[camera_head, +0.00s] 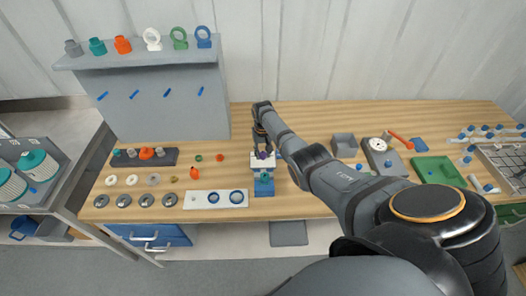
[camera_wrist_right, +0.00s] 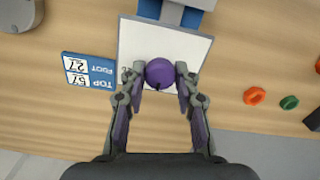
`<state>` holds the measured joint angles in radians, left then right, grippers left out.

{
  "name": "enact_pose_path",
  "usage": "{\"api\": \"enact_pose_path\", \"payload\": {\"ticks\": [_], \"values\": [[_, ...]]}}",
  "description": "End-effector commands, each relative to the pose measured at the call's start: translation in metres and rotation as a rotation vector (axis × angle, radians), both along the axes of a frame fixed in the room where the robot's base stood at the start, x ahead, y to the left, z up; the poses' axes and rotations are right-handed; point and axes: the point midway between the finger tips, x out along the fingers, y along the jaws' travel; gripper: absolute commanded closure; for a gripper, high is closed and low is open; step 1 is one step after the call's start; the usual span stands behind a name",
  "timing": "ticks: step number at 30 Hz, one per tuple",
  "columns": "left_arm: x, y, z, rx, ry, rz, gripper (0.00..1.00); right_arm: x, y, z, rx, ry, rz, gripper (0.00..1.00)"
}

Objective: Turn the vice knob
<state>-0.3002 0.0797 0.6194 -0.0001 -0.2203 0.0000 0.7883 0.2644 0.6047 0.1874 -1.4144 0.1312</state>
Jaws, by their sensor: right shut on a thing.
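The purple vice knob (camera_wrist_right: 160,73) sits over a white plate (camera_wrist_right: 130,42) in the right wrist view. In the head view the knob (camera_head: 263,154) shows small at the vice, above a blue base (camera_head: 264,187) at the table's front edge. My right gripper (camera_wrist_right: 160,82) is shut on the knob, with one finger on each side of it. In the head view my right gripper (camera_head: 262,145) reaches down to the vice from behind it, partly hidden by its own arm. My left gripper is in neither view.
A blue and white label card (camera_wrist_right: 88,72) lies beside the white plate. An orange ring (camera_wrist_right: 254,96) and a green ring (camera_wrist_right: 289,102) lie on the wood.

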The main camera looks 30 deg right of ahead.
Motion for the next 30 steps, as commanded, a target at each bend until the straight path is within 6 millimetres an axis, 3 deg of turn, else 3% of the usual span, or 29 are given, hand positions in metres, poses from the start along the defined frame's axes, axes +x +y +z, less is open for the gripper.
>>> {"api": "enact_pose_path", "payload": {"ticks": [30], "values": [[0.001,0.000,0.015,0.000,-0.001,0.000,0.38,0.004,0.001,0.002,-0.001,-0.005,-0.902,1.00]]}}
